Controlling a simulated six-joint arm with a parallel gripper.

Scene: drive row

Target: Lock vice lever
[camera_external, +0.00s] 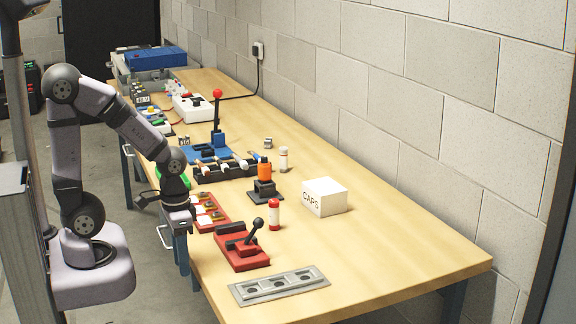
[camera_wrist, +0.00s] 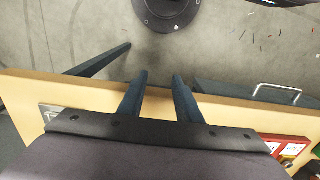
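A red base with a black lever (camera_external: 254,232) stands near the front of the bench; this looks like the vice. Its lever leans up and to the right, ending in a black knob. A blue device (camera_external: 218,140) further back has an upright lever with a red ball; I cannot tell for certain which one is the task's vice. My gripper (camera_external: 178,222) is at the bench's left edge, left of the red base and apart from it. In the wrist view my gripper (camera_wrist: 160,76) has its two fingers apart with nothing between them. Neither lever shows there.
A red tray (camera_external: 208,212) of small parts lies beside my gripper. A grey plate with recesses (camera_external: 278,286), a red-and-white bottle (camera_external: 274,215), an orange-topped black stand (camera_external: 265,190) and a white CAPS box (camera_external: 325,197) are nearby. The bench's right front is clear.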

